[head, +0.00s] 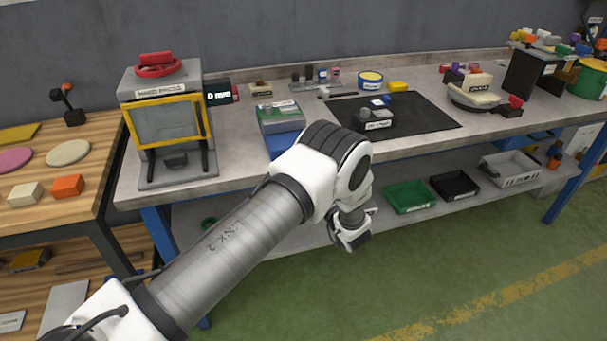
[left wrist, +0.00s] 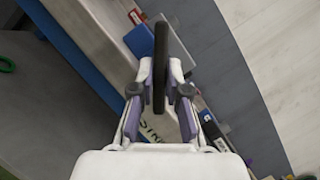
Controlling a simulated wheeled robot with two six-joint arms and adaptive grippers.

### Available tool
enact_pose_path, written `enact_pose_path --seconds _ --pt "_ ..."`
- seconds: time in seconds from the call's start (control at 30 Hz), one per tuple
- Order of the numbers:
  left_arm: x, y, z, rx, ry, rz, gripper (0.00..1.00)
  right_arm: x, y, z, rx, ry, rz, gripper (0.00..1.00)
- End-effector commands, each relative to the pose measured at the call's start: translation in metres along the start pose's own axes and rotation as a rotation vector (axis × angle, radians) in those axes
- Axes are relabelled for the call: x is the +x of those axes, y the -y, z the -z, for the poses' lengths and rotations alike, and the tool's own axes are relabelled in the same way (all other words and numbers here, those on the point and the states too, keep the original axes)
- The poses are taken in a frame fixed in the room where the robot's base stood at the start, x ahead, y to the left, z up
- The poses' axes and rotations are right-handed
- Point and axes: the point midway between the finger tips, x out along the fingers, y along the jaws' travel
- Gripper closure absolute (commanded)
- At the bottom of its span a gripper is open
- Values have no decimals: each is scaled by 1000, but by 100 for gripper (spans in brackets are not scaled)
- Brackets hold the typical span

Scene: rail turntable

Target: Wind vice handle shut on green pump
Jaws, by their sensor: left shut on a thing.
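My left gripper (left wrist: 160,98) is shut on a long dark handle (left wrist: 160,55), seen nearly edge-on between the two fingers in the left wrist view. In the head view my left arm reaches over the bench front, and its fingers cannot be made out. A blue body (head: 284,144), apparently the vice, sits at the bench's front edge, partly hidden behind my arm. On or behind it is a grey block with a green top (head: 279,113), which may be the green pump. Its contact with the jaws cannot be seen. My right gripper is not in view.
A hand press (head: 168,130) with a yellow guard stands left of the blue body. A dark mat (head: 430,114) with a small grey device (head: 374,119) lies to the right. Green (head: 408,196) and black trays (head: 455,184) sit on the lower shelf. The floor in front is clear.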

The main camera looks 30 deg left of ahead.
Motion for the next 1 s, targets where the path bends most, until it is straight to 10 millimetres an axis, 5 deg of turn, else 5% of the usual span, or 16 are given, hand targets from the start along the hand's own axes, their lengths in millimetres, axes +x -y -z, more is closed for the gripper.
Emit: enact_pose_path --seconds 0.77,0.87,1.0 --pt "0 0 0 122 -2 53 100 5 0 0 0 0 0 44" --pt "0 0 0 122 -2 53 61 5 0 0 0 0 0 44" --pt "0 -1 0 122 -1 52 60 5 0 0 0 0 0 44"
